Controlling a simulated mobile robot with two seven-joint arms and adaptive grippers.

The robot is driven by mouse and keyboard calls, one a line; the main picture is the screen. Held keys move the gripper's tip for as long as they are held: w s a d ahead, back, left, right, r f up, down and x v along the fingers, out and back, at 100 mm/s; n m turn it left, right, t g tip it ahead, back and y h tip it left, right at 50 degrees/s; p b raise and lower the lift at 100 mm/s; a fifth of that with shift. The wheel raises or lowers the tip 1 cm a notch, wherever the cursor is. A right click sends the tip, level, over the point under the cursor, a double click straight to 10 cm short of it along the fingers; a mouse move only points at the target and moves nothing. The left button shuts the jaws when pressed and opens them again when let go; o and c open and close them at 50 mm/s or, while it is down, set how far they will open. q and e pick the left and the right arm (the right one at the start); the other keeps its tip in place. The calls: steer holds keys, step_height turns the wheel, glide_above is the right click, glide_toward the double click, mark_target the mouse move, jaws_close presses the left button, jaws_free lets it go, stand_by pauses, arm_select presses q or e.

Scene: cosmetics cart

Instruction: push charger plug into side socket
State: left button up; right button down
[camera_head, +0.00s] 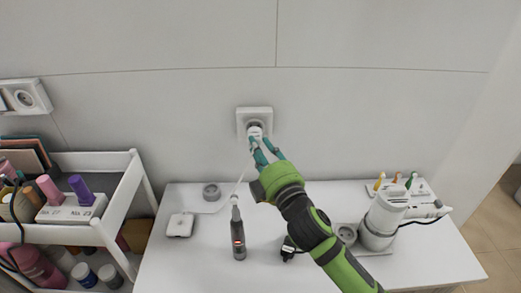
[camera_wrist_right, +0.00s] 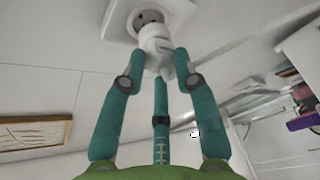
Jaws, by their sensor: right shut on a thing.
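The white charger plug (camera_head: 254,131) is held by the fingertips of my right gripper (camera_head: 263,152) right at the wall socket. The square white side socket (camera_head: 254,112) is on the wall above the table. In the right wrist view the plug (camera_wrist_right: 156,43) sits between the teal fingers of my right gripper (camera_wrist_right: 157,75), its front close to the round recess of the socket (camera_wrist_right: 125,18). Part of the recess shows beside the plug; I cannot tell how deep the pins are. My left gripper is not in view.
A white table (camera_head: 200,251) stands below the socket. On it are a dark bottle-shaped device (camera_head: 238,238), a white square box (camera_head: 181,225), a grey round item (camera_head: 211,192) and a white appliance (camera_head: 382,220). A white cart (camera_head: 118,200) with cosmetics stands left. Another socket (camera_head: 26,97) is at far left.

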mark_target(260, 141)
steer(key=shift+w, duration=1.45)
steer(key=c, duration=0.9)
jaws_free()
steer(key=shift+w, duration=0.1)
steer(key=shift+o, duration=0.2)
steer(key=shift+s, duration=0.2)
steer(key=v, duration=1.1)
steer(key=shift+s+d, duration=0.2)
steer(key=shift+s, duration=0.15)
steer(key=shift+f, duration=0.15)
